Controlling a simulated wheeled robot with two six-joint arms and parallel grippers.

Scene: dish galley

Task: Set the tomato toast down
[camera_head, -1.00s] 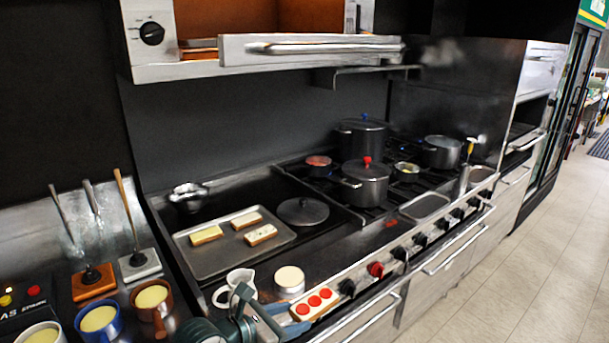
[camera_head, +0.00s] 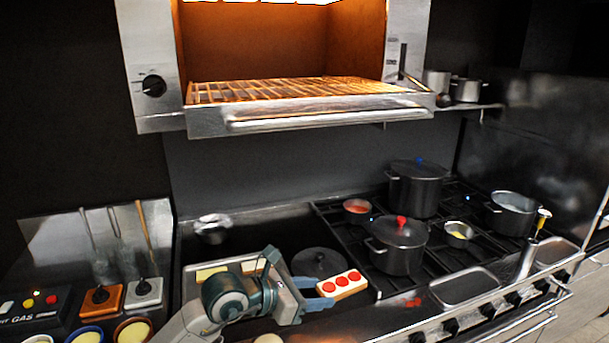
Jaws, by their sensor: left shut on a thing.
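The tomato toast (camera_head: 341,284) is a pale slab with a row of three red tomato slices on top. My left gripper (camera_head: 314,289) comes in from the lower left and is shut on the toast's left end. It holds the toast in front of the round dark lid (camera_head: 319,263), over the counter beside the burners. A tray (camera_head: 189,284) with other toasts is behind my left arm and mostly hidden by it. One yellowish toast (camera_head: 211,272) shows there. My right gripper is not in view.
The broiler (camera_head: 330,112) above has its rack and handle reaching forward. Pots with a red knob (camera_head: 399,244) and a blue knob (camera_head: 418,186) stand on the burners at right.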

